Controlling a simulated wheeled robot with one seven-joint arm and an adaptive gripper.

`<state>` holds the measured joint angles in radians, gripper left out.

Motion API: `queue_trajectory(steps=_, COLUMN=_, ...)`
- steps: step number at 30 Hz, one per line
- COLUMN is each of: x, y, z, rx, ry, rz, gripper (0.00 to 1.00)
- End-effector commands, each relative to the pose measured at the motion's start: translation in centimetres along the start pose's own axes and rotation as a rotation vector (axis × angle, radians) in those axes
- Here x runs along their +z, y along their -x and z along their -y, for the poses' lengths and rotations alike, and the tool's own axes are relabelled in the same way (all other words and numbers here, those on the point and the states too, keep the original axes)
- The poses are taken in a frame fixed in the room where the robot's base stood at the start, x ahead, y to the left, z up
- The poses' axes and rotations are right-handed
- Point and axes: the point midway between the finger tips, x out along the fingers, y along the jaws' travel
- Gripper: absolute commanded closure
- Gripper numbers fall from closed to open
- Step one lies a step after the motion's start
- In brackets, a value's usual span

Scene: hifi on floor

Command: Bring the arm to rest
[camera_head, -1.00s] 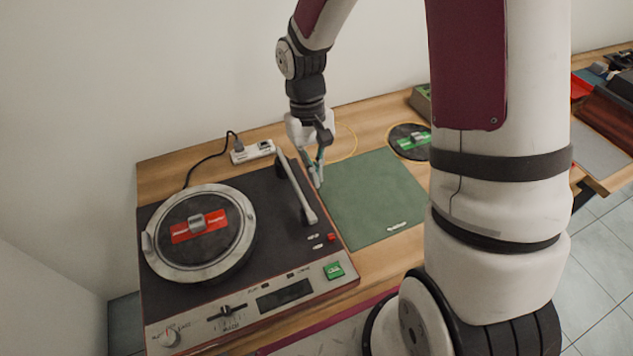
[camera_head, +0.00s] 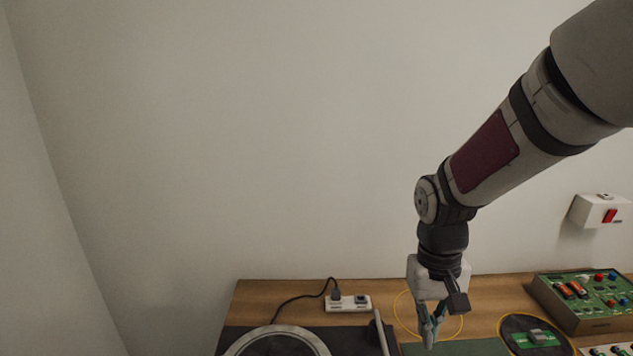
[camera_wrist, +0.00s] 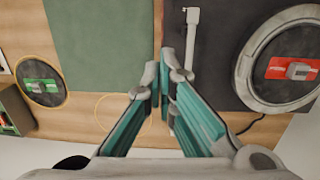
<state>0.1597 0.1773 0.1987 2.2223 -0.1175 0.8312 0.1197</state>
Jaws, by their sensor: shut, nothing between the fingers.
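My gripper (camera_head: 430,338) points down over the back of the wooden table, near the gap between the turntable and the green mat. Its fingers are shut with nothing between them. The wrist view shows the closed fingertips (camera_wrist: 166,62) in front of the seam between the green mat (camera_wrist: 100,40) and the dark turntable deck (camera_wrist: 215,70). My arm reaches in from the upper right in the head view. The turntable's platter (camera_head: 277,342) is cut off at the bottom of the head view.
A power strip (camera_head: 348,303) with a black cable lies at the table's back. A yellow-ringed dark disc (camera_head: 535,338) and a green circuit box (camera_head: 583,300) are to the right. A white wall box with a red switch (camera_head: 600,211) hangs at right. The wall stands close behind.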

Motion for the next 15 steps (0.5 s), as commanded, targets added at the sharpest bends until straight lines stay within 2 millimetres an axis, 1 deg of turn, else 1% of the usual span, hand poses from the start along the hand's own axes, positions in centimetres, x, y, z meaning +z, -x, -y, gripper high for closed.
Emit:
queue_trajectory(steps=1, x=0.7, y=1.8, z=-0.1, rx=0.008, ry=-0.002, rz=-0.041, gripper=1.00)
queue_trajectory(steps=6, x=3.3, y=6.1, z=-0.5, rx=0.021, ry=-0.008, rz=-0.149, gripper=1.00)
queue_trajectory(steps=12, x=7.0, y=10.1, z=-0.7, rx=0.017, ry=-0.015, rz=-0.279, gripper=1.00)
queue_trajectory(steps=15, x=9.0, y=11.7, z=-0.7, rx=0.007, ry=-0.018, rz=-0.343, gripper=1.00)
